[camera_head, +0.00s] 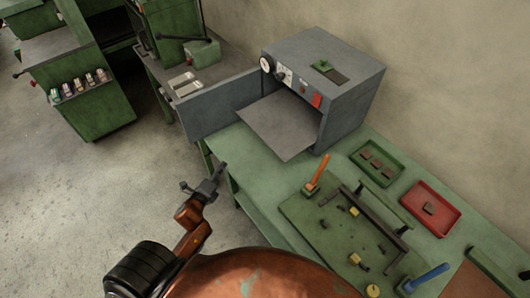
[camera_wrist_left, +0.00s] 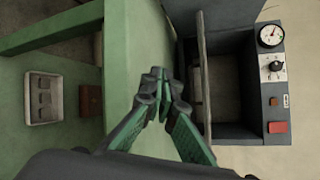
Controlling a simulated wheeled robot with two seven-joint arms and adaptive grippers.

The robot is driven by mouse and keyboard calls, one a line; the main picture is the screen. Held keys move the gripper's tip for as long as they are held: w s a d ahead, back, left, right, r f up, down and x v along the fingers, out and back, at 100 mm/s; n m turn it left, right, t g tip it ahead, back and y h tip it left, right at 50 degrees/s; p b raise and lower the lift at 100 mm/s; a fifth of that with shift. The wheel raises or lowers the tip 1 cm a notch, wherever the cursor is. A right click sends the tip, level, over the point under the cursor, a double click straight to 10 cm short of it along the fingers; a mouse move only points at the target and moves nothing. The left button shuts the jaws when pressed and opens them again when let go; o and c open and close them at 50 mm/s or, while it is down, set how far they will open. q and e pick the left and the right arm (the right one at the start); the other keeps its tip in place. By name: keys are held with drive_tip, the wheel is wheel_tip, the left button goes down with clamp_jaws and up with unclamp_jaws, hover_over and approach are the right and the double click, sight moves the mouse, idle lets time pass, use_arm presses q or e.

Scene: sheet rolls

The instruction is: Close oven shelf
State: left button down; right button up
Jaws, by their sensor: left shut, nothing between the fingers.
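The grey oven (camera_head: 340,75) stands at the back of the green table, with its door (camera_head: 215,104) swung open to the left. Its flat grey shelf (camera_head: 277,126) sticks out of the opening over the table. In the left wrist view the oven (camera_wrist_left: 273,100) is on the right, and a thin upright strip, apparently the shelf edge-on (camera_wrist_left: 205,85), shows at its mouth. My left gripper (camera_head: 222,168) is shut and empty, in front and left of the shelf, apart from it. Its closed fingertips (camera_wrist_left: 157,75) also show in the left wrist view. My right gripper is not in view.
On the table (camera_head: 257,165) are a green tray (camera_head: 377,163), a red tray (camera_head: 431,208) and a green fixture board with orange and blue handles. Another bench with a small green box (camera_head: 202,53) stands behind the door. Floor is clear at left.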

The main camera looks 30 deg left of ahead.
use_arm(q)
drive_tip(key=d+r+m+h, duration=0.1)
drive_tip(key=d+m+h, duration=0.1)
drive_tip(key=m, duration=0.3)
drive_tip(key=d+r+m+t+h, duration=0.1)
drive_tip(key=d+m+h, duration=0.1)
drive_tip(key=m, duration=0.4)
drive_tip(key=w+d+r+m+t+h, duration=0.1)
drive_tip(key=d+m+h, duration=0.1)
drive_tip(key=m+h, duration=0.2)
drive_tip(key=shift+w+d+r+m, duration=0.15)
drive_tip(key=shift+r+m, duration=0.2)
drive_tip(key=shift+m, duration=0.65)
drive_tip(key=shift+d+m+h, duration=0.55)
drive_tip(key=shift+m+h, duration=0.15)
drive_tip(key=shift+m, duration=0.2)
drive_tip(key=p+x, duration=0.1)
drive_tip(key=x, duration=1.2)
drive_tip(key=shift+d+f+p, duration=0.2)
drive_tip(key=shift+f+p, duration=0.05)
drive_tip(key=shift+p, duration=0.15)
drive_tip(key=shift+w, duration=0.15)
drive_tip(key=shift+w, duration=0.1)
